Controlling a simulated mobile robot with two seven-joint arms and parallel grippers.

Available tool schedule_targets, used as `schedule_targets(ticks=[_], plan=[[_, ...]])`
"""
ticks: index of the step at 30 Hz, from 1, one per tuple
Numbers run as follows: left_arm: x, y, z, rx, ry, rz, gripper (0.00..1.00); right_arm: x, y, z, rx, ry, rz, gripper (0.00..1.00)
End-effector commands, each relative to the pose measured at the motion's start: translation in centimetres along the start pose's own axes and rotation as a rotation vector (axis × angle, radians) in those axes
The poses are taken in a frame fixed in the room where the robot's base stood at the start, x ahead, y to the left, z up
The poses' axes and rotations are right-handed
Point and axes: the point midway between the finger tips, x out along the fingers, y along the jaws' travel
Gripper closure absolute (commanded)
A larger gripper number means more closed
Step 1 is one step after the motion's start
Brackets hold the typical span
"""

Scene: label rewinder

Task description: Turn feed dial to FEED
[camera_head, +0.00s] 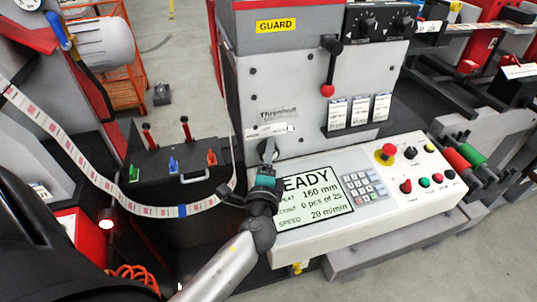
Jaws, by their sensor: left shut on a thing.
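My left gripper (268,158) reaches up from the bottom of the view to the lower left of the grey machine face (300,85). It is shut on the feed dial (267,146), a small grey knob under a white label plate (270,130). The gripper hides much of the dial, and I cannot read its setting. The display (315,203) on the sloped white panel shows READY, 160 mm, 0 pcs and 20 m/min. My right gripper is not in view.
A red-tipped lever (328,88) sticks out above right of the dial. The white panel carries a keypad (363,187), a red emergency button (386,152) and several other buttons. A printed label strip (100,180) loops down at the left, near my arm.

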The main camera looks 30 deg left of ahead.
Motion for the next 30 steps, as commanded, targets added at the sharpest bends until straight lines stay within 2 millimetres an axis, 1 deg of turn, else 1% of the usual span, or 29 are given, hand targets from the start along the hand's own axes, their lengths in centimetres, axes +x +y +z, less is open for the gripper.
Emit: schedule_targets(ticks=[2,3,10,17,20,23,26,30], plan=[[0.0,0.1,0.0,0.005,0.0,0.0,0.92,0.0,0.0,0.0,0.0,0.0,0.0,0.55],[0.0,0.1,0.0,0.005,0.0,0.0,0.33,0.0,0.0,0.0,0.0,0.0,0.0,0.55],[0.0,0.0,0.0,0.004,0.0,0.0,0.07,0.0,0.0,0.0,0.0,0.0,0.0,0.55],[0.0,0.0,0.0,0.003,0.0,0.0,0.06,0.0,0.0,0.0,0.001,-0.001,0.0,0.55],[-0.3,0.1,0.0,0.002,0.001,0.0,0.06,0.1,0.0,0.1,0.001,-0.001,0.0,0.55],[-1.2,0.2,-0.1,0.003,0.002,0.002,0.06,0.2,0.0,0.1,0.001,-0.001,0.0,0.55],[-2.8,0.2,0.0,0.001,0.002,0.002,0.06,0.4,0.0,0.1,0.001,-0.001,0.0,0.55],[-5.5,0.3,0.0,0.001,0.0,0.004,0.06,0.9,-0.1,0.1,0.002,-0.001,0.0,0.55]])
